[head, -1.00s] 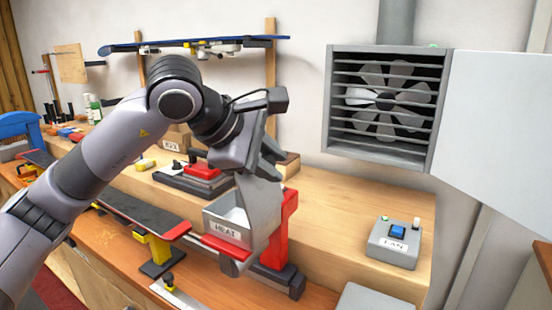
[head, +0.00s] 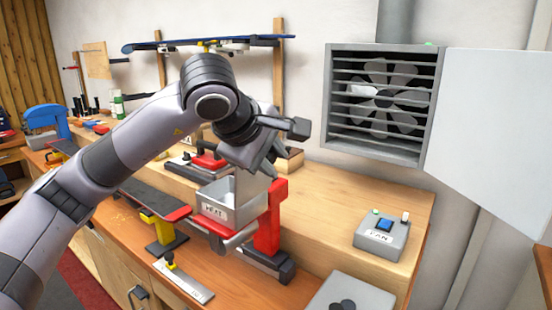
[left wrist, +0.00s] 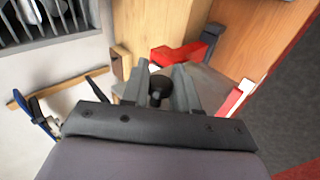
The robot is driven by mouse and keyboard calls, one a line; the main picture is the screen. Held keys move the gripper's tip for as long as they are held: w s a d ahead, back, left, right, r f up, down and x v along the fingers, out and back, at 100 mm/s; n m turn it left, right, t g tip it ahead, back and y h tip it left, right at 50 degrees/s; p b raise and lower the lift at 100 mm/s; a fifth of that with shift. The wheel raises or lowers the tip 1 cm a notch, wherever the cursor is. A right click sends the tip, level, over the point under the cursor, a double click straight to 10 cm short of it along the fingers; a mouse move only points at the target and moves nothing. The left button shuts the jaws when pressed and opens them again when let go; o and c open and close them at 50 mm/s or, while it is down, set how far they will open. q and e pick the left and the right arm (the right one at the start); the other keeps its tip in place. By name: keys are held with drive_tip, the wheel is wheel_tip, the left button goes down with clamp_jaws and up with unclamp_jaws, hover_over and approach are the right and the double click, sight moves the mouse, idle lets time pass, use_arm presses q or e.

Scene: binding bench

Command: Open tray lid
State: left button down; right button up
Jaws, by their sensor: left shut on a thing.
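The grey metal tray (head: 222,210) carries a HEAT label and sits on the bench beside a red upright. My left gripper (head: 264,165) is just above and behind its far rim. Part of the tray's inside shows. In the left wrist view my left gripper (left wrist: 170,92) is shut on a dark round knob (left wrist: 158,84). A flat grey panel, which looks like the tray lid (left wrist: 207,86), lies just beyond the fingers. In the head view I cannot clearly make out the lid's angle. My right gripper is not in view.
A red post (head: 268,220) stands right of the tray. A grey FAN box (head: 383,237) with a blue button is on the raised bench. A black and red board (head: 155,196) rests on yellow supports at left. A vent fan (head: 380,100) is on the wall.

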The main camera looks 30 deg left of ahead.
use_arm(q)
drive_tip(key=shift+d, duration=0.2)
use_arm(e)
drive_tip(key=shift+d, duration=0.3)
use_arm(q)
drive_tip(key=c, duration=1)
unclamp_jaws()
drive_tip(key=shift+d, duration=0.1)
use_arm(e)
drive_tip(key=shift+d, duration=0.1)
use_arm(q)
drive_tip(key=shift+o, duration=0.2)
drive_tip(key=shift+y, duration=0.3)
drive_tip(key=v, duration=0.7)
drive_tip(key=shift+b, duration=0.4)
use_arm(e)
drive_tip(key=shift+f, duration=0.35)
use_arm(q)
drive_tip(key=shift+s+r, duration=0.1)
drive_tip(key=shift+s, duration=0.05)
